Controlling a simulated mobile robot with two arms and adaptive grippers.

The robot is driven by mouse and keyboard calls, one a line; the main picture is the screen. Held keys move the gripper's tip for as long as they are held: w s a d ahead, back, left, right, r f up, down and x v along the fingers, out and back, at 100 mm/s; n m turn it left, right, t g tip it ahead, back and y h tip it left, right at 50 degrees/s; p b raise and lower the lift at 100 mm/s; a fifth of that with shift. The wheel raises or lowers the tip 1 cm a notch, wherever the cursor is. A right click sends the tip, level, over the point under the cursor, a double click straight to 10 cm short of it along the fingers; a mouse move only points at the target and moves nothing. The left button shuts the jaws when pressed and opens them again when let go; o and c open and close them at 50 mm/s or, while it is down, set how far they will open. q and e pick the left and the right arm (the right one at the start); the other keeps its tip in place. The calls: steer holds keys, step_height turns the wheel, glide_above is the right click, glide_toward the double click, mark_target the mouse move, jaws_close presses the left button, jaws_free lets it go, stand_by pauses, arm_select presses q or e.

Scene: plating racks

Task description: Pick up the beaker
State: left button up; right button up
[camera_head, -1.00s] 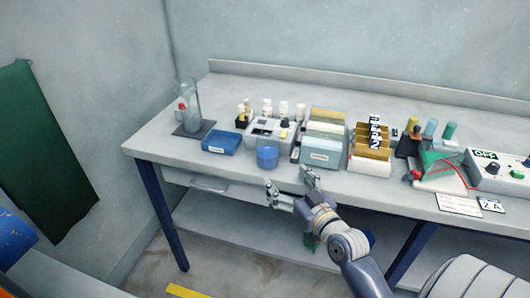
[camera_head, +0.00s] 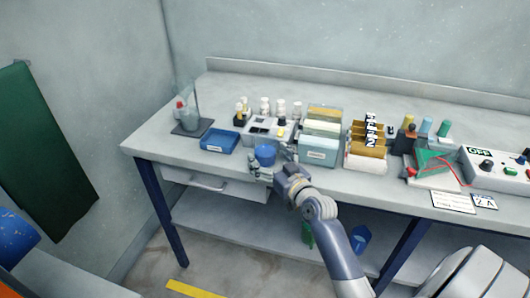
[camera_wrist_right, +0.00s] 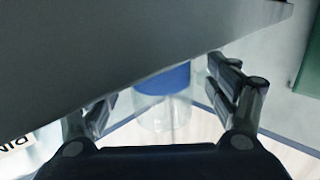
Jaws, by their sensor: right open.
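The beaker (camera_head: 265,152) is a small round vessel that looks blue, standing near the front edge of the bench. My right gripper (camera_head: 273,163) is open, with its fingers at the front of the beaker, one toward each side. In the right wrist view the beaker (camera_wrist_right: 166,108) shows as clear glass with a blue band, between the spread fingers of the gripper (camera_wrist_right: 163,84). I see no grip on it, and I cannot tell whether a finger touches it. A large grey surface hides part of that view. My left gripper is not in view.
A blue tray (camera_head: 220,142) stands left of the beaker, and a glass vessel on a dark base (camera_head: 192,130) is farther left. A grey device (camera_head: 265,128) with small bottles is behind. A box rack (camera_head: 318,155) is close on the right. The bench's front left is clear.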

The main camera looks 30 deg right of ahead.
mark_target(271, 150)
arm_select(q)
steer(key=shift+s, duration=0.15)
arm_select(e)
steer(key=shift+c, duration=1.4)
steer(key=c, duration=1)
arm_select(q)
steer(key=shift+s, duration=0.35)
arm_select(e)
steer(key=shift+r, duration=0.1)
steer(key=shift+r, duration=0.45)
step_height(271, 150, up, 2)
steer(key=shift+r, duration=0.15)
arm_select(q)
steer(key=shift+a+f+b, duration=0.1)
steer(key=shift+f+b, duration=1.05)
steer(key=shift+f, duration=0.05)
arm_select(e)
steer(key=shift+s+d+r, duration=0.3)
steer(key=shift+s+d, duration=0.2)
steer(key=shift+s, duration=2.1)
steer(key=shift+s+d+r, duration=0.3)
steer(key=shift+s+d, duration=0.15)
steer(key=shift+s, duration=2.2)
steer(key=shift+s+d+r, duration=0.3)
steer(key=shift+s+d, duration=0.2)
steer(key=shift+s, duration=2.1)
